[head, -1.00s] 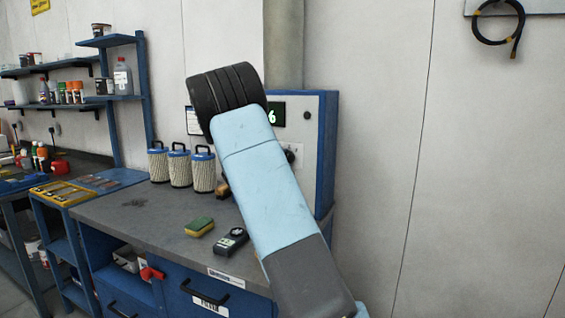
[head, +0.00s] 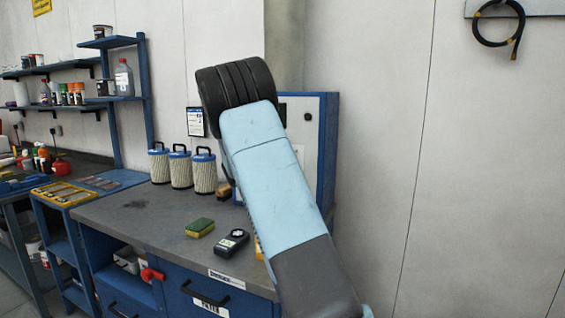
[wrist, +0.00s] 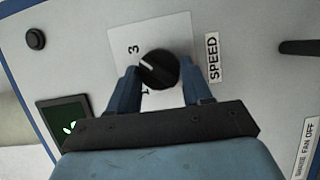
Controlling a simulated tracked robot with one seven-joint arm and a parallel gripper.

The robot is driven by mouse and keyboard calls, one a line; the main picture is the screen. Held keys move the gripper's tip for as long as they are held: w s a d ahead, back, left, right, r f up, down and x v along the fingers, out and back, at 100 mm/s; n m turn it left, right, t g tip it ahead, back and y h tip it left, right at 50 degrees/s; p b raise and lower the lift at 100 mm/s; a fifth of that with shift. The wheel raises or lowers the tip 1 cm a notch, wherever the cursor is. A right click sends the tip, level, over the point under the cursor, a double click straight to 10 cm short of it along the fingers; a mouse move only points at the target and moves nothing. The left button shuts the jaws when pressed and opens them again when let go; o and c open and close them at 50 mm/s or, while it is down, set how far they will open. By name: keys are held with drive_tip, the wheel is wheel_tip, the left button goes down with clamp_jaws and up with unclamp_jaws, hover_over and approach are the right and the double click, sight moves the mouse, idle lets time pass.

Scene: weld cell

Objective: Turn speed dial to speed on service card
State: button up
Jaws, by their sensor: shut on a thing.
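In the wrist view the black speed dial (wrist: 160,70) sits on a white plate (wrist: 176,29) with a 3 and a partly hidden 1 showing. Its white pointer line is towards the 3. My gripper (wrist: 163,84) has its two blue fingers on either side of the dial, shut on it. A SPEED label (wrist: 213,58) is beside the plate. A dark display (wrist: 66,120) shows part of a light digit, too cut off to read. In the head view my arm hides the dial and gripper. A small card (head: 196,121) hangs left of the cabinet, its text unreadable.
The blue-edged cabinet (head: 328,150) stands at the back of the bench (head: 135,215). Several filter canisters (head: 181,168), a sponge (head: 199,227) and a dark handheld device (head: 232,242) are on the bench. A black knob (wrist: 36,39) and a dark handle (wrist: 298,47) are on the panel.

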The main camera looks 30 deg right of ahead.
drive_tip(key=shift+s+f, duration=0.15)
drive_tip(key=shift+f, duration=0.15)
drive_tip(key=o, duration=1)
drive_tip(key=shift+r, duration=0.15)
drive_tip(key=shift+o, duration=0.2)
drive_tip(key=v, duration=1.3)
drive_tip(key=shift+a, duration=0.3)
drive_tip(key=shift+s, duration=0.2)
